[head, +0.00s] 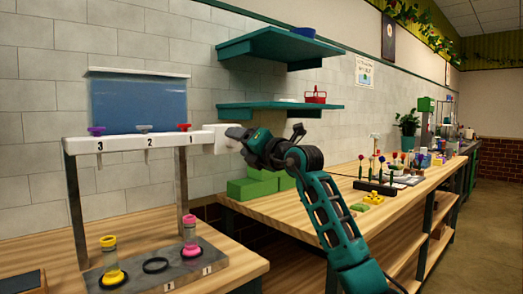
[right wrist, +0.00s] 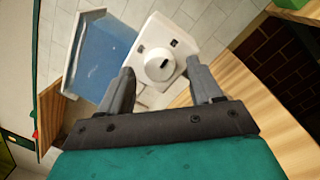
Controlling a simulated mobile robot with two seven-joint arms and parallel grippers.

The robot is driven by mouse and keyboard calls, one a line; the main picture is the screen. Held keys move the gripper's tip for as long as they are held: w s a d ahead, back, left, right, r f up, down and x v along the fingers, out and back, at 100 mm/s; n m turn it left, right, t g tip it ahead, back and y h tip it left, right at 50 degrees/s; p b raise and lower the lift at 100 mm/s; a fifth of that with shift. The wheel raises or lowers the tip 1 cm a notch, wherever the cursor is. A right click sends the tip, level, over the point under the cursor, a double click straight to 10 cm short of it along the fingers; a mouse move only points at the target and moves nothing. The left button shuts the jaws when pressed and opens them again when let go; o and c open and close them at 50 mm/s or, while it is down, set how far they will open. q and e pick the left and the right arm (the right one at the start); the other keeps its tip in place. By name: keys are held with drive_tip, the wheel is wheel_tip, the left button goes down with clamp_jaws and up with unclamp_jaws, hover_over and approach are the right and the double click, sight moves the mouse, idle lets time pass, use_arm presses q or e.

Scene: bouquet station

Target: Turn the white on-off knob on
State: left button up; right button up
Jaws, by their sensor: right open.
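The white on-off knob (right wrist: 157,69) shows in the right wrist view as a round white dial with a short dark mark. It sits on the face of a white housing (right wrist: 158,38) at the end of the dispenser. The housing also shows in the head view (head: 217,136), where I cannot make out the knob behind my gripper. My right gripper (head: 237,134) is open, its fingers pointing at the housing. In the right wrist view its two fingertips (right wrist: 161,74) lie on either side of the knob; I cannot tell whether they touch it. My left gripper is not in view.
The dispenser's blue tank (head: 138,104) and white numbered bar (head: 120,144) stand left of the housing. Below are vials on a grey base (head: 160,268). Teal shelves (head: 268,47) hang above right. Green blocks (head: 252,188) lie on the wooden bench below my arm.

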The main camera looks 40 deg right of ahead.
drive_tip(key=s+f+b, duration=0.1)
drive_tip(key=s, duration=1)
drive_tip(key=shift+s+d, duration=0.25)
drive_tip(key=shift+d, duration=0.15)
drive_tip(key=shift+f, duration=0.1)
